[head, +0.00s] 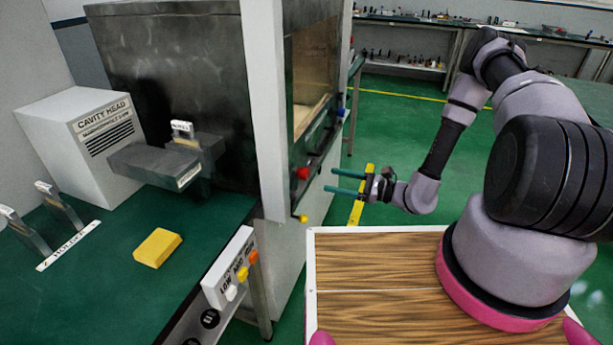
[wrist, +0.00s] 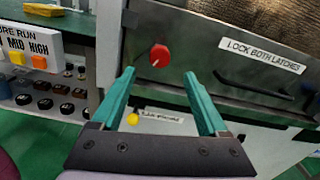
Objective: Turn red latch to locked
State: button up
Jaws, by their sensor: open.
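The red latch (wrist: 160,56) is a round red knob with a small pale mark, on the metal front panel just beyond my fingertips in the wrist view. It also shows in the head view (head: 302,173), at the lower left of the cabinet's door. My gripper (head: 347,190) is open, with its two teal fingers pointing at the panel. In the wrist view my gripper (wrist: 158,78) has the latch between and beyond its fingertips, apparently not touching. A label reading "LOCK BOTH LATCHES" (wrist: 261,57) is right of the latch. A blue knob (head: 341,112) sits at the door's right end.
A yellow knob (wrist: 132,119) sits below the panel. A white button box (head: 231,268) with LOW, MID and HIGH stands at the green bench's edge (head: 100,300). A yellow block (head: 157,248) lies on the bench. The green floor right of the cabinet is open.

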aim_at(308, 174)
jog(key=x, duration=0.9)
grip_shut()
